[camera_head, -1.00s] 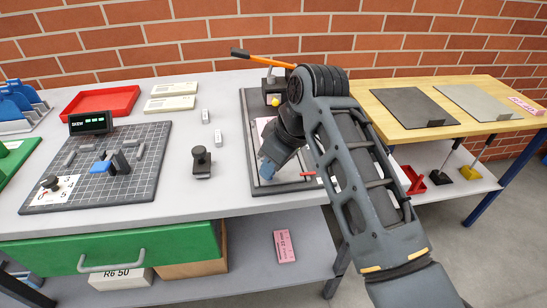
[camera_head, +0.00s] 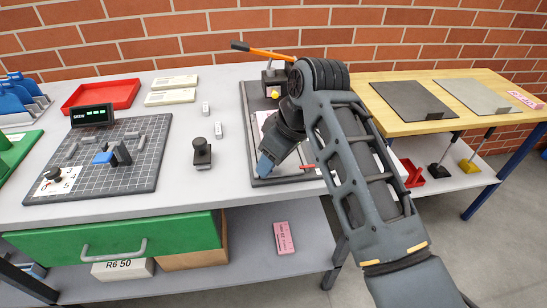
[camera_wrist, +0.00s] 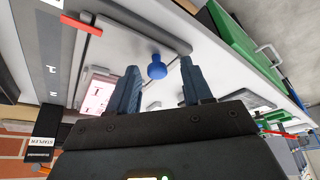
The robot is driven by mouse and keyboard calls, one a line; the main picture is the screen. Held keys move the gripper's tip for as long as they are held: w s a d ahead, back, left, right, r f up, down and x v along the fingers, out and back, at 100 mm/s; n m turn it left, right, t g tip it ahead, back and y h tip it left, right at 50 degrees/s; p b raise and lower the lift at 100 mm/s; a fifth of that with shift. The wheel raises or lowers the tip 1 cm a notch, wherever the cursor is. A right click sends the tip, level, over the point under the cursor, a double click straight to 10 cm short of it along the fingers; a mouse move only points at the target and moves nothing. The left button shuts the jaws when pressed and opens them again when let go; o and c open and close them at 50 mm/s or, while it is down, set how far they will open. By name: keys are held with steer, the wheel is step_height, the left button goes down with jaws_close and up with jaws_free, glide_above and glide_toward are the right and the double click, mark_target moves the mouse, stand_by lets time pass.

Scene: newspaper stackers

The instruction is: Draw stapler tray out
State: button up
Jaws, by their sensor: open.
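The stapler unit stands at the back of the grey bench, with a black body and an orange-handled lever (camera_head: 262,53). Its dark-edged tray (camera_head: 247,110) lies flat in front of it, partly hidden by my arm. In the wrist view, a grey tray edge (camera_wrist: 140,30) and a round blue knob (camera_wrist: 157,68) show near the bench front. My gripper (camera_wrist: 160,72) is open, its two dark blue fingers on either side of the knob, apart from it. In the head view my gripper (camera_head: 264,168) is low over the tray's front end.
A red lever (camera_wrist: 80,24) sits beside the tray. A black stamp-like post (camera_head: 202,153) stands to its left, and a gridded board (camera_head: 130,175) farther left. A green drawer (camera_head: 110,250) is below the bench front. A wooden table (camera_head: 450,85) adjoins on the right.

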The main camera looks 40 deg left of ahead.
steer(key=v, duration=0.7)
steer(key=shift+d+r+b, duration=0.2)
steer(key=shift+r+b, duration=0.1)
steer(key=shift+r, duration=0.05)
